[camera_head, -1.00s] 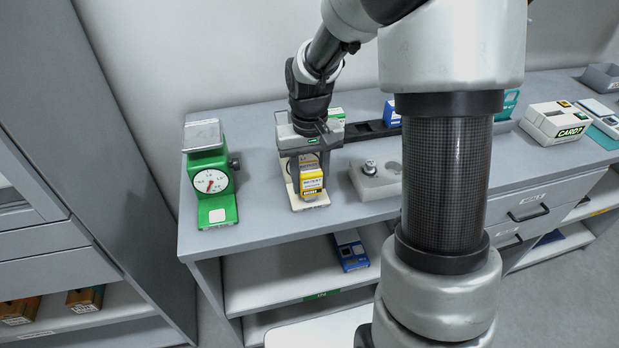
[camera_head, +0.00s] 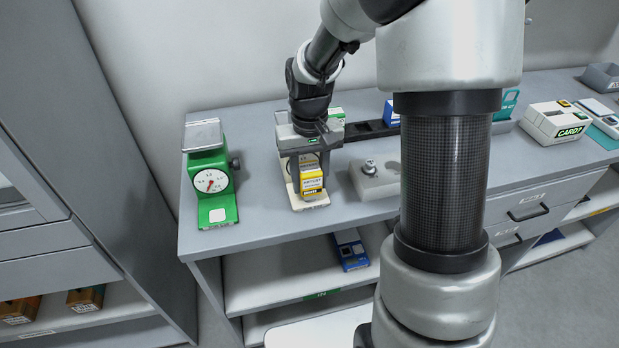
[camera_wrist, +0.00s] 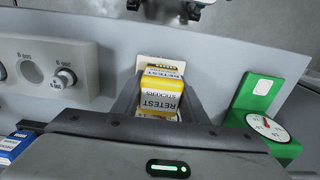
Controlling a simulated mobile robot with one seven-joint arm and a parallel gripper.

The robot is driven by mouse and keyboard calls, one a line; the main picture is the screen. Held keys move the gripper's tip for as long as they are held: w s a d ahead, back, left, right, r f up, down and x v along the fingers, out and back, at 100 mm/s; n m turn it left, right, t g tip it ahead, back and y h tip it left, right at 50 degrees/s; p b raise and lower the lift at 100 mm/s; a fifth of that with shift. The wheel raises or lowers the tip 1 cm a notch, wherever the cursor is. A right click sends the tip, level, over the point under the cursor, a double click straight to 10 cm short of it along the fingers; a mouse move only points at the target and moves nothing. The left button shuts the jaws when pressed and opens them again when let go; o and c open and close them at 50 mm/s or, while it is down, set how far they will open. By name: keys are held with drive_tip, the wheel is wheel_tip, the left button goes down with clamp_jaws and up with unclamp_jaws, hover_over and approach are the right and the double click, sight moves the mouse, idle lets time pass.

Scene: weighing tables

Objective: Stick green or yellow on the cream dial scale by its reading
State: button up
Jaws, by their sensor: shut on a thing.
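My gripper (camera_head: 308,168) is shut on the yellow and white RETEST STICKERS box (camera_head: 312,181). The wrist view shows the box (camera_wrist: 160,93) between the two fingers. The box is at the front of the cream scale (camera_head: 312,203), over its base plate, which also shows beyond the box in the wrist view (camera_wrist: 160,62). I cannot tell whether box and plate touch. My gripper hides the cream scale's dial, so its reading is not visible. A green and white box (camera_head: 336,113) is partly hidden behind my gripper, near the black rack.
A green dial scale (camera_head: 210,185) stands to the left. A black rack (camera_head: 365,130) with a blue box (camera_head: 391,114) runs behind. A grey block with a metal weight (camera_head: 376,182) sits to the right. The CARD? box (camera_head: 558,120) is farther right. The bench front edge is close.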

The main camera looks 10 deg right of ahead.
sight(309, 167)
drive_tip(key=shift+f+b, duration=0.4)
drive_tip(key=shift+f, duration=0.3)
idle(1.2)
drive_tip(key=shift+r+p, duration=2.75)
drive_tip(key=shift+r, duration=0.85)
